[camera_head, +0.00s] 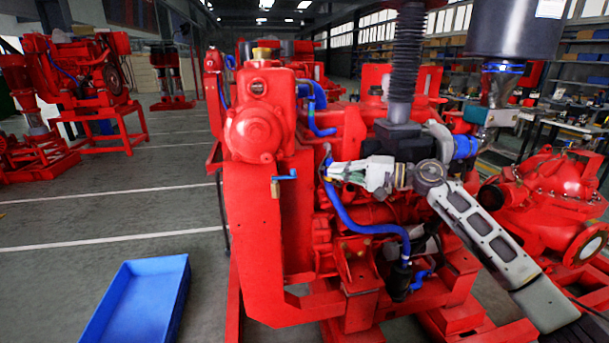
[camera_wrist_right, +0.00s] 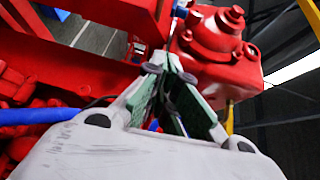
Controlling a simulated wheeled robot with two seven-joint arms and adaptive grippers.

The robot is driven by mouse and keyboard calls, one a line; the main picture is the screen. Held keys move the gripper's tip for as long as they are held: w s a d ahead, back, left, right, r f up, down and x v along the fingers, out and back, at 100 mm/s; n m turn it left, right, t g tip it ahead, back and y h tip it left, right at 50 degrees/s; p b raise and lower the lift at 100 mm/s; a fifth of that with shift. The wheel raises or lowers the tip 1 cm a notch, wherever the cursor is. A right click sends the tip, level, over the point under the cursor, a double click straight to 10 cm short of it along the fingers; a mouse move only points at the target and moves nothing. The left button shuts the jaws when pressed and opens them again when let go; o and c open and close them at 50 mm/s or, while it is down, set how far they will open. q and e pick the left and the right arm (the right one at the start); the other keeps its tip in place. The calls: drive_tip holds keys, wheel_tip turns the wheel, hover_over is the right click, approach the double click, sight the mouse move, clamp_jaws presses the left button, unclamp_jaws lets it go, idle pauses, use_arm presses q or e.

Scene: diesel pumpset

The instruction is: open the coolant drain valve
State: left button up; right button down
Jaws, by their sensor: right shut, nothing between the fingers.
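A small valve with a blue lever handle (camera_head: 288,175) sits on the side of the red upright housing at the front of the pumpset (camera_head: 262,220). A brass-coloured piece (camera_head: 275,188) shows just below and left of the lever. My right gripper (camera_head: 331,172) comes in from the right and points left toward the lever, with a visible gap between them. In the wrist view the right fingers (camera_wrist_right: 166,64) converge at their tips, shut and empty. A small blue part (camera_wrist_right: 181,11) shows beyond the tips; I cannot tell whether it is the lever. My left gripper is not in view.
Blue hoses (camera_head: 355,222) run along the engine just below my right gripper. A blue tray (camera_head: 137,302) lies on the floor at front left. The grey floor (camera_head: 120,215) left of the pumpset is mostly clear. Another red pump (camera_head: 555,190) stands at right.

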sight(284, 176)
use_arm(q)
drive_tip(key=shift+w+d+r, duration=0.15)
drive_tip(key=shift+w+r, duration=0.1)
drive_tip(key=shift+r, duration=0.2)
use_arm(e)
drive_tip(key=shift+w+d+r+t, duration=0.15)
drive_tip(key=shift+w+r+t, duration=0.2)
drive_tip(key=shift+t, duration=0.15)
